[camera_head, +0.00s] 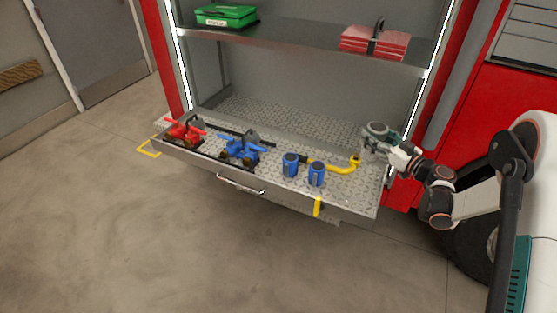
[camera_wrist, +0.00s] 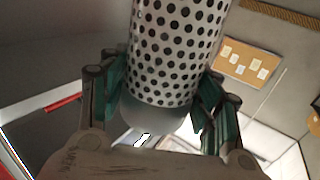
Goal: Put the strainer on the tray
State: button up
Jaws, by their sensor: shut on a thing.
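The strainer (camera_wrist: 178,50) is a grey metal cylinder full of round holes. In the wrist view it sits between the two fingers of my gripper (camera_wrist: 160,95), which is shut on it. In the head view the strainer (camera_head: 376,128) shows small and grey at the end of my gripper (camera_head: 374,143), over or near the back right end of the tray; its exact height is hard to tell. The tray (camera_head: 350,190) is a pulled-out diamond-plate metal tray with a front handle.
On the tray stand a red valve fitting (camera_head: 184,131), a blue valve fitting (camera_head: 240,147), two blue cylinders (camera_head: 290,165) and a yellow bent piece (camera_head: 345,166). The front right of the tray is bare. A shelf above holds a green case (camera_head: 226,15) and red flat items (camera_head: 375,42).

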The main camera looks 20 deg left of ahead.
jog(key=shift+a+f, duration=0.1)
jog(key=shift+f, duration=0.05)
notch_tip(320, 180, down, 20)
jog(key=b, duration=0.6)
jog(key=shift+b, duration=0.4)
jog(key=o, duration=1.6)
jog(key=shift+c, duration=0.2)
